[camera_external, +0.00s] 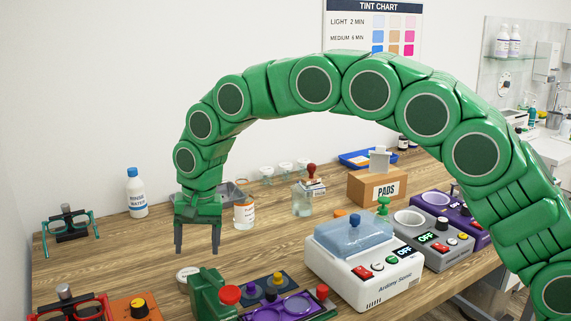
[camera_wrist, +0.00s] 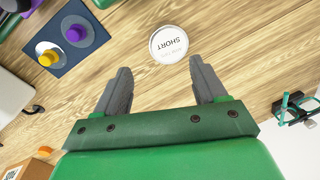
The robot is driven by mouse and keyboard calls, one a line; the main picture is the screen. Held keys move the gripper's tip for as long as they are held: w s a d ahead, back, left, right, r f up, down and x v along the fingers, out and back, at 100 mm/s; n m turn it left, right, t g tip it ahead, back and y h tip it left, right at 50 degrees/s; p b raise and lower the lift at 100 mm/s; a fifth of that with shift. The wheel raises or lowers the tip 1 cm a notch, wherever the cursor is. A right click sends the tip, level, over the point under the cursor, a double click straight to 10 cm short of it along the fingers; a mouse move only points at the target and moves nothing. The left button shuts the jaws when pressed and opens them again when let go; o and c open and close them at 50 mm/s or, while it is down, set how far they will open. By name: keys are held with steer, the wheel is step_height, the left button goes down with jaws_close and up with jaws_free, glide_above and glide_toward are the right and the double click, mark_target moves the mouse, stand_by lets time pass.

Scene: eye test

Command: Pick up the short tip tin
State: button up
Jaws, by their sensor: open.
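The short tip tin (camera_wrist: 169,44) is a small round tin with a white lid that reads "SHORT", upside down in the wrist view. It lies flat on the wooden table and also shows in the external view (camera_external: 187,275), on the near side of my gripper. My gripper (camera_external: 197,250) points down above the table. In the wrist view my gripper (camera_wrist: 160,66) has its grey fingers spread apart with nothing between them. The tin appears just past the fingertips, nearer the right finger. I cannot tell the exact height of the fingertips above the table.
A dark blue plate with yellow and purple knobs (camera_wrist: 62,40) lies left of the tin in the wrist view. A green block with a red knob (camera_external: 212,295) stands right of the tin. A rinse water bottle (camera_external: 136,195) and a small labelled jar (camera_external: 244,213) stand behind.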

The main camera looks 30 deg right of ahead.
mark_target(190, 272)
steer(key=shift+w+a+f, duration=0.15)
steer(key=shift+a+f, duration=0.2)
steer(key=shift+a, duration=0.2)
steer(key=shift+w+a+f, duration=0.1)
steer(key=shift+a+f, duration=0.1)
steer(key=shift+f, duration=1.05)
steer(key=shift+w+a+f, duration=0.1)
steer(key=shift+a+f, duration=0.05)
steer(key=shift+f, duration=1.1)
steer(key=shift+a+f, duration=0.2)
steer(key=shift+f, duration=1.05)
steer(key=c, duration=0.7)
steer(key=shift+r, duration=0.15)
